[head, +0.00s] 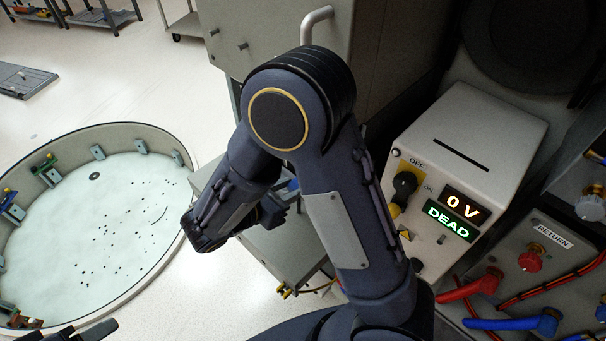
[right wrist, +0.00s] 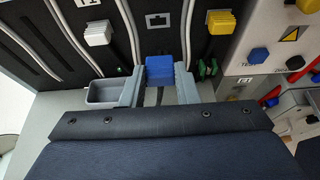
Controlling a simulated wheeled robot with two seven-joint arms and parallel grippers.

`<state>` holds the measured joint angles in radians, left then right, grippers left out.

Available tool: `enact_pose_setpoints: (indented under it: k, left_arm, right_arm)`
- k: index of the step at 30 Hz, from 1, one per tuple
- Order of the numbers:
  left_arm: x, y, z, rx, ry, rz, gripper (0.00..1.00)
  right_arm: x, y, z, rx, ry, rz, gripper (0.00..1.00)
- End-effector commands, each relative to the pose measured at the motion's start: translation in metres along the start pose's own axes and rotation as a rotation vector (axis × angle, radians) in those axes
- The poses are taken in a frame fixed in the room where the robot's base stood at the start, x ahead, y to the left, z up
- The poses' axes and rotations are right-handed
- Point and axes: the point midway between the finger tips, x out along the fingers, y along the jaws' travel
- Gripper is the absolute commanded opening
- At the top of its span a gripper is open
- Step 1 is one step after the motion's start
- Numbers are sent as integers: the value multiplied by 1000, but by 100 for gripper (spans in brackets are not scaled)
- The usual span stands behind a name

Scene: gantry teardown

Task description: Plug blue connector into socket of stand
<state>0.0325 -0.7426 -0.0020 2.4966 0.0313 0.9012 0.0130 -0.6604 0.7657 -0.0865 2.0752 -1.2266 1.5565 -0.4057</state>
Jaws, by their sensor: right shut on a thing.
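In the right wrist view, my right gripper (right wrist: 158,88) is shut on the blue connector (right wrist: 159,69), with one grey finger on each side of it. The connector lies in front of a dark panel with a socket-shaped mark (right wrist: 159,20) above it. I cannot tell whether the connector touches a socket; its far side is hidden. In the head view the right gripper (head: 275,206) is partly hidden by my own arm, and the connector is not clear there. My left gripper (head: 88,333) shows only in part at the bottom left edge.
A white connector (right wrist: 97,33) and a yellow connector (right wrist: 222,22) sit on the panel beside pale cables. A small grey bin (right wrist: 106,94) is left of the fingers. In the head view, a white box (head: 470,150) reads "0 V" and "DEAD". A round basin (head: 100,220) stands left.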

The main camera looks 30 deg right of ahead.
Motion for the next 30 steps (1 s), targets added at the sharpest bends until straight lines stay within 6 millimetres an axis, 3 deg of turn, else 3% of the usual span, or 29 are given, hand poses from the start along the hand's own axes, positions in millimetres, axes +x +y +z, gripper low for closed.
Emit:
enact_pose_setpoints:
  k: [12,30]
  left_arm:
    - [-2,1,-1,0,1,0,53]
    - [-3,2,-2,0,0,0,53]
  right_arm:
    - [-2,0,1,-1,-6,0,1]
    - [44,0,19,0,-5,-2,1]
